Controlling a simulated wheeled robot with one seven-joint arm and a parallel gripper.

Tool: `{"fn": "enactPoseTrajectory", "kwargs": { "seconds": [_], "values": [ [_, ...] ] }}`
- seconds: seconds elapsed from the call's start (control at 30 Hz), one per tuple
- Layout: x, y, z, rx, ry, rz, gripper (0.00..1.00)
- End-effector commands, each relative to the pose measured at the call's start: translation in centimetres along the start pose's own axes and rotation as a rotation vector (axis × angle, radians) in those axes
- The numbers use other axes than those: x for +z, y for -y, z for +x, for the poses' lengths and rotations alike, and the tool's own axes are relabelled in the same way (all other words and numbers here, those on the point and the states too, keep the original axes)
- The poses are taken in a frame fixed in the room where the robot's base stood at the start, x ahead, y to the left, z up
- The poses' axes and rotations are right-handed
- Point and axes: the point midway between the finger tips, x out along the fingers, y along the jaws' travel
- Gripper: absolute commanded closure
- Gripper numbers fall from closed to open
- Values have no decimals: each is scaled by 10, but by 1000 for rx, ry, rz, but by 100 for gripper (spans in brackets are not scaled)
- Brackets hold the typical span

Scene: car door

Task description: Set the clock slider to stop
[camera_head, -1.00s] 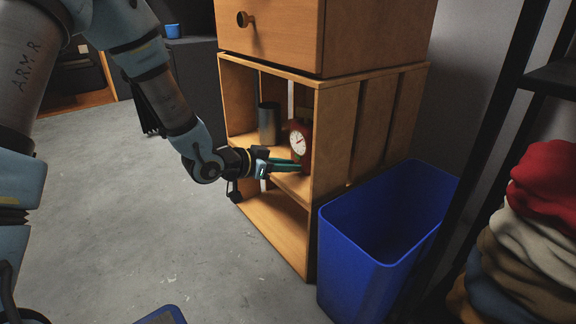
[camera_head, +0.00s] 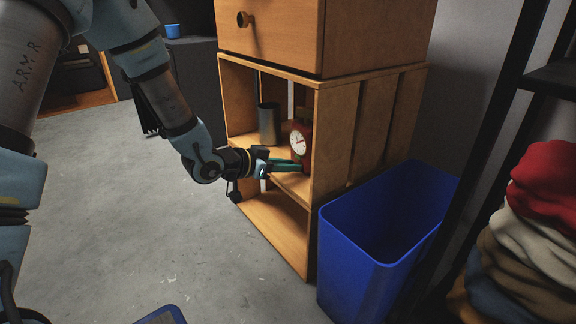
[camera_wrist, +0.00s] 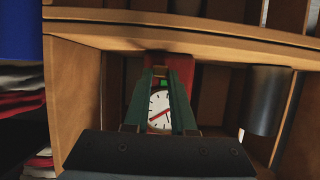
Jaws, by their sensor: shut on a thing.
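The red clock (camera_head: 307,133) stands on the middle shelf of the wooden cabinet, near its right side wall. Its round white face (camera_head: 296,141) points out of the opening. In the wrist view the clock face (camera_wrist: 159,108) shows between my green fingers, with a red hand on it. My gripper (camera_head: 301,164) reaches in from the left at the lower part of the clock. In the wrist view my gripper (camera_wrist: 160,74) has its fingertips close together at the red body, shut on a small part that looks like the slider. A small green patch shows between them; the slider's setting is hidden.
A dark cylinder (camera_head: 268,124) stands on the same shelf, left of the clock. The wooden cabinet (camera_head: 318,210) has side walls close around my gripper. A blue bin (camera_head: 345,255) stands at its right. Folded clothes (camera_head: 535,225) are at the far right. Floor at left is clear.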

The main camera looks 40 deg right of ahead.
Motion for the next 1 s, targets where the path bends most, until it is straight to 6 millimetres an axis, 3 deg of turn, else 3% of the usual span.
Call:
{"fn": "enactPoseTrajectory", "kwargs": {
  "seconds": [0.3, 0.57, 0.6, 0.83, 1.0],
  "values": [
    [-2, 26, -1, -1, 2, -2, 100],
    [0, 26, 0, 0, 1, 0, 100],
    [0, 26, 0, 0, 1, 0, 73],
    [0, 26, 0, 0, 0, 0, 47],
    [0, 26, 0, 0, 0, 0, 45]
  ]
}}
